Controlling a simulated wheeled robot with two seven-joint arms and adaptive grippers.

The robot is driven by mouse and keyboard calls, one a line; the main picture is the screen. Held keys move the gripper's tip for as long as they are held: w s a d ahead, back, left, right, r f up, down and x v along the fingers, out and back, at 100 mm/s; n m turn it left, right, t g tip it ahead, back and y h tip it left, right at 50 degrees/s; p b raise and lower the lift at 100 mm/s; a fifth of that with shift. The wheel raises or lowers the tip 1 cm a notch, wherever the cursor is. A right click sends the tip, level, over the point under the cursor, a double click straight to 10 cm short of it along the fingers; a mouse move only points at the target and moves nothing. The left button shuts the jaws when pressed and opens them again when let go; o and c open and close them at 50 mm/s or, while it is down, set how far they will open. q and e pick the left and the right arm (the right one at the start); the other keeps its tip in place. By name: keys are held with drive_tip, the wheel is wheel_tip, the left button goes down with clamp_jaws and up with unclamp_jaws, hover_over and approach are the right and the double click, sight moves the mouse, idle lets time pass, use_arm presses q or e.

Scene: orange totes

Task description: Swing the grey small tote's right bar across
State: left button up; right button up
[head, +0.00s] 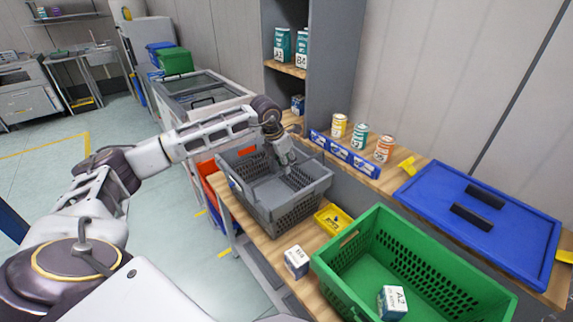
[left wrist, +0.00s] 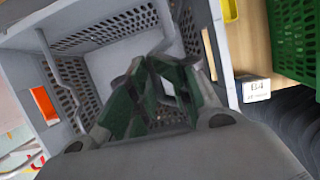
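The grey small tote (head: 295,208) stands on the wooden bench in the head view, open at the top. My left gripper (head: 291,166) reaches down into its opening, near the back right. In the left wrist view the tote (left wrist: 95,38) surrounds my left gripper (left wrist: 145,64). Its dark green fingers meet at the tips, with nothing visible between them. One grey wire bar (left wrist: 60,75) runs along the left of that view, another (left wrist: 207,52) along the right, apart from the fingers. The bars are too small to make out in the head view. My right gripper is out of view.
A green tote (head: 345,280) stands at front right, with a small A2 box (head: 392,302) in it.

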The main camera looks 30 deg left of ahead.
use_arm(q)
drive_tip(key=shift+f, duration=0.2)
drive_tip(key=shift+w+a+f+b, duration=0.2)
drive_tip(key=shift+a+f+b, duration=0.25)
drive_tip(key=shift+f+b, duration=0.25)
drive_tip(key=shift+c, duration=0.5)
drive_tip(key=o, duration=1)
drive_tip(key=shift+c, duration=0.2)
drive_tip(key=shift+r, duration=0.15)
drive_tip(key=shift+r+p, duration=2.85)
drive_tip(key=shift+r, duration=2.1)
drive_tip(key=shift+f, duration=0.1)
